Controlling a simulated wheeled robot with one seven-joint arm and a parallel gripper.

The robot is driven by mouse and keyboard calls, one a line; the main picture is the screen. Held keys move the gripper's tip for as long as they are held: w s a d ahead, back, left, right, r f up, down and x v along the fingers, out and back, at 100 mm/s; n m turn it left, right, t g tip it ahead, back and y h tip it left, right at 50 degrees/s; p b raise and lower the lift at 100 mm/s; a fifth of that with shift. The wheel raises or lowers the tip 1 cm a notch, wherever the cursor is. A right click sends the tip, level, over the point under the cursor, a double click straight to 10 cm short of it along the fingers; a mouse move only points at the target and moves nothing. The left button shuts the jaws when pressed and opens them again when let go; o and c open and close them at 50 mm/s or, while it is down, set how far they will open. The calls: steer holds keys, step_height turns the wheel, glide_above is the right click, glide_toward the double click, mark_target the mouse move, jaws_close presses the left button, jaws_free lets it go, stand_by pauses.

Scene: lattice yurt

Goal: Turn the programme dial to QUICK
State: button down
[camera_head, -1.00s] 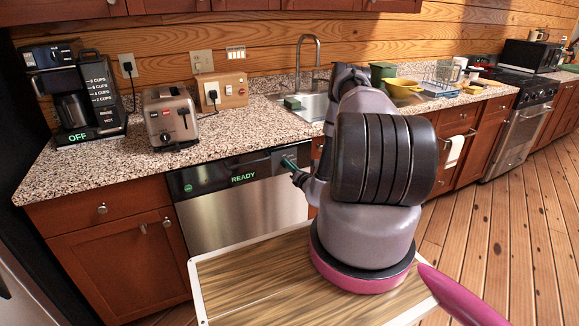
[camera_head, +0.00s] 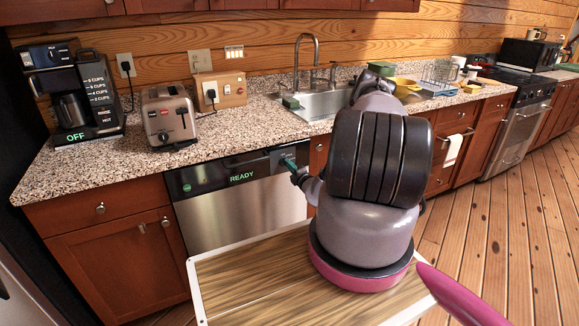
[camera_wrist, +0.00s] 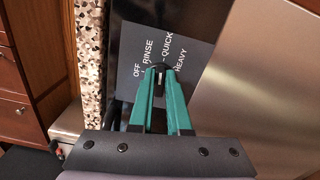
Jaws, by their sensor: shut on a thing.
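The dishwasher (camera_head: 240,213) is built in under the counter, with a black top strip reading READY in green. The grey programme panel (camera_wrist: 193,52) at the strip's right end bears OFF, RINSE, QUICK and HEAVY in an arc. My gripper (camera_wrist: 160,73) has its teal fingers shut on the small dark programme dial (camera_wrist: 160,66) below these words. The fingers cover most of the dial, and I cannot tell for sure which word it points to. In the head view my gripper (camera_head: 289,164) is at the panel, partly hidden by my arm.
The granite counter (camera_head: 235,128) runs above the dishwasher. It holds a coffee maker (camera_head: 85,95) reading OFF, a toaster (camera_head: 169,115) and a socket box (camera_head: 221,90). The sink (camera_head: 318,104) lies behind my arm. The wooden floor at right is clear.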

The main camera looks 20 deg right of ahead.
steer(key=shift+m, duration=0.7)
steer(key=shift+f, duration=0.1)
steer(key=c, duration=0.9)
jaws_free()
steer(key=s, duration=1.1)
steer(key=shift+d, duration=0.2)
steer(key=shift+w, duration=0.1)
